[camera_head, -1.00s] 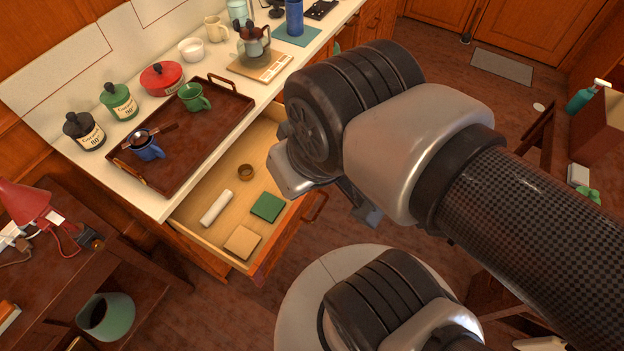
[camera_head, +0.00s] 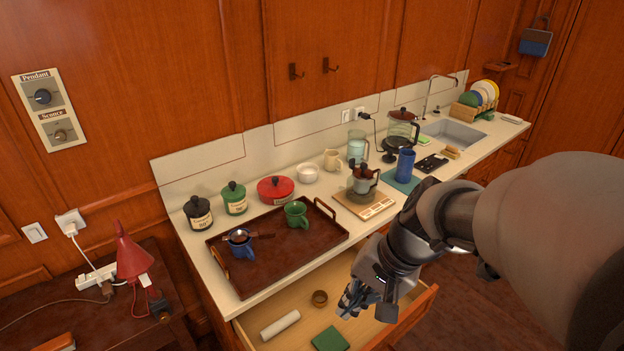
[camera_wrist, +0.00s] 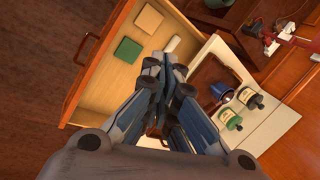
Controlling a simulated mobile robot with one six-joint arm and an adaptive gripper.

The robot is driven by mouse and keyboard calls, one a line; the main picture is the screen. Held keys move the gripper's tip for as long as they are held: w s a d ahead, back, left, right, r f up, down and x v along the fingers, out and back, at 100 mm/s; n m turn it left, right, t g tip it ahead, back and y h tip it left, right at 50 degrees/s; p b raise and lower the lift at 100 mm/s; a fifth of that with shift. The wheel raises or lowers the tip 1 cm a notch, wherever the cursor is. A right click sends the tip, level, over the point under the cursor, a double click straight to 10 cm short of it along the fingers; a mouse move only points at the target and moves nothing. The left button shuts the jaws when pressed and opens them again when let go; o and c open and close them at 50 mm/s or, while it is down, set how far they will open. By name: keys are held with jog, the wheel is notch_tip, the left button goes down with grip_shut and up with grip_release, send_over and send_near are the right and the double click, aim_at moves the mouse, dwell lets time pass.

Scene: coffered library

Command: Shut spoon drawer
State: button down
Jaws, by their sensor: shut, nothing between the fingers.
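A wooden drawer (camera_head: 295,303) under the counter stands open, pulled out from the cabinet. No spoon is visible in the drawer. My gripper (camera_head: 350,303) is shut and empty, over the drawer's right part in the head view; its height above the drawer floor is unclear. The fingers also fill the middle of the wrist view (camera_wrist: 165,68).
On the counter (camera_head: 215,275) above, a brown tray (camera_head: 290,262) carries a blue mug (camera_head: 243,248) and a green mug (camera_head: 296,214). Behind it stand several canisters and a red pot (camera_head: 275,190). A side table with a red lamp (camera_head: 131,255) is at left.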

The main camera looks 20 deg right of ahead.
jog(key=d+f+m+t+y, duration=0.1)
jog(key=d+f+m+t, duration=0.3)
jog(key=d+f+m, duration=1.5)
jog(key=s+d+f+m+t+h, duration=0.1)
jog(key=s+d+f+m, duration=0.15)
jog(key=d+f, duration=0.35)
jog(key=s+d+f+m+t, duration=0.1)
jog(key=s+d+f+m, duration=0.2)
jog(key=f, duration=0.5)
jog(key=n+b, duration=0.1)
jog(key=b, duration=0.1)
send_near(398, 338)
jog(key=shift+h, duration=0.3)
jog(key=shift+a+x, duration=0.15)
jog(key=shift+x, duration=0.95)
jog(key=shift+a+x, duration=0.2)
jog(key=shift+x, duration=0.9)
jog(key=shift+r, duration=0.1)
